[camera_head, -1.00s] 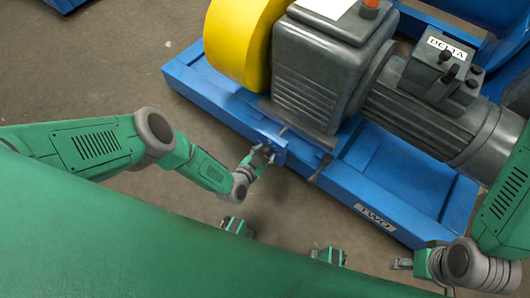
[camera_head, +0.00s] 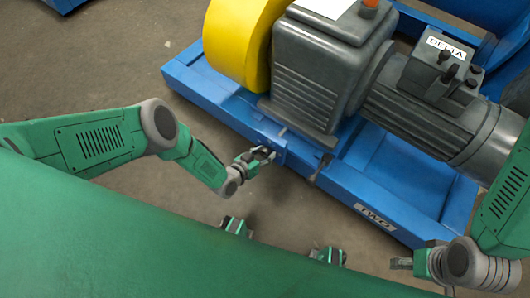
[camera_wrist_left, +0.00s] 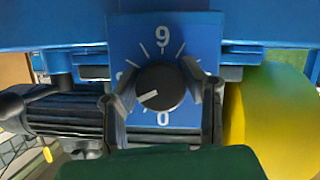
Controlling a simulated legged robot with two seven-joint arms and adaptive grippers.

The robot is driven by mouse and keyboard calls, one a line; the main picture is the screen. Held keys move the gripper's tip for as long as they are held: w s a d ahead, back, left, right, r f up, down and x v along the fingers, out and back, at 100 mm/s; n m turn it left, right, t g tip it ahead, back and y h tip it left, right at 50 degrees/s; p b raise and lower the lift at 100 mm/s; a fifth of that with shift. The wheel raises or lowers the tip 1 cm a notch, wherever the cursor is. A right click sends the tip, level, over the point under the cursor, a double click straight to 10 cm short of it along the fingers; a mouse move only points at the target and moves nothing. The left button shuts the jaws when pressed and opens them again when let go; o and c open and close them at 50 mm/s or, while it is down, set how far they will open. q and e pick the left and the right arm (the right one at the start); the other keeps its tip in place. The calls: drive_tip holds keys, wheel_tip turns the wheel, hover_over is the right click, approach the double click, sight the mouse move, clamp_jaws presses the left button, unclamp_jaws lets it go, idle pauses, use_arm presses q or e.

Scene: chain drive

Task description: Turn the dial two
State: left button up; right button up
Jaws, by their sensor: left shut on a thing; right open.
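The dial (camera_wrist_left: 160,86) is a round black knob with a white pointer line on a blue plate. In the left wrist view its pointer aims to the lower left. A figure that reads as 9 shows above it and a 0 below; side marks are partly hidden by the fingers. My left gripper (camera_wrist_left: 160,92) is shut on the dial, one finger on each side. In the head view my left gripper (camera_head: 265,154) is at the small blue plate (camera_head: 281,152) on the base's front edge, and the knob is hidden. My right gripper (camera_head: 400,264) is open and empty at lower right.
The blue base (camera_head: 405,185) carries a label "TWO" (camera_head: 375,217), a grey gearbox and motor (camera_head: 325,65) marked "DELTA", and a yellow guard (camera_head: 235,40). A small dark lever (camera_head: 322,167) sticks out right of the plate. The floor in front is clear.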

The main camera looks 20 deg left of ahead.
use_arm(q)
drive_tip(key=shift+n, duration=0.3)
idle(0.4)
drive_tip(key=o, duration=1.1)
drive_tip(key=shift+o, duration=0.2)
drive_tip(key=shift+s, duration=0.1)
drive_tip(key=v, duration=1.2)
drive_tip(key=shift+a, duration=0.15)
